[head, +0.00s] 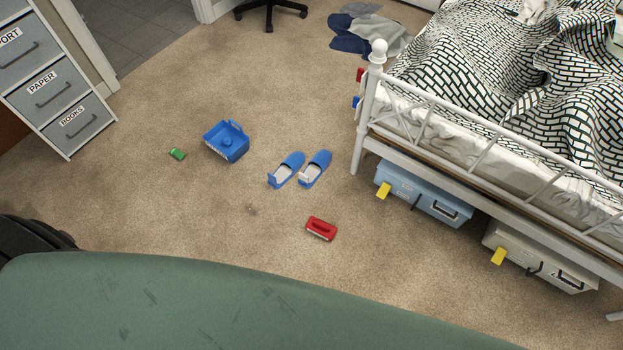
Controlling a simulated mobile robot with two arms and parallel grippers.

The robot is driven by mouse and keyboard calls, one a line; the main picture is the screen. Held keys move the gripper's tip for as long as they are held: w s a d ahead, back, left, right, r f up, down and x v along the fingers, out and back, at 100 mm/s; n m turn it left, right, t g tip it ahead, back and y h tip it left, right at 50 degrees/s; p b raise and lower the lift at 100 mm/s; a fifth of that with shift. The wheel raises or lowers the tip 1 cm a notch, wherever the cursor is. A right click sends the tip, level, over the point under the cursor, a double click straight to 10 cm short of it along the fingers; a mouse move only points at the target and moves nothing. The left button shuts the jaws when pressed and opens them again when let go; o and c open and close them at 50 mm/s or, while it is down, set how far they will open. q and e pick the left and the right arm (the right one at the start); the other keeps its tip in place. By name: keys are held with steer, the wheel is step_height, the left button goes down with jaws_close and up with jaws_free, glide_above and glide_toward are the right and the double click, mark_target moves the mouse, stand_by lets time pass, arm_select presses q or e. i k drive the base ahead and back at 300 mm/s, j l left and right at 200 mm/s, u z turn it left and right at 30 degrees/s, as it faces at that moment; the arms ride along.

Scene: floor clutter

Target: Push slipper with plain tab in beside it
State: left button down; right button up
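Two blue slippers with pale insoles lie side by side on the carpet near the middle of the head view, a small gap between them. The left slipper (289,167) has an upright blue tab at its heel end. The right slipper (318,165) has an upright whitish tab at its heel end. Both toes point up and to the right in the picture. The tabs are too small to tell any marking on them. Neither of my grippers is in view.
A red brush-like block (321,228) lies below the slippers. A blue bin (227,142) and small green object (177,154) lie left. The white bed frame (367,110) stands right, with a blue box (423,192) and grey box (540,257) beneath. Carpet around the slippers is clear.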

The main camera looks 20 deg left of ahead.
mark_target(295, 161)
steer(key=i+j+z, duration=0.15)
steer(key=j+z, duration=0.6)
steer(key=z, duration=0.2)
steer(key=j+z, duration=0.8)
steer(key=z, duration=0.15)
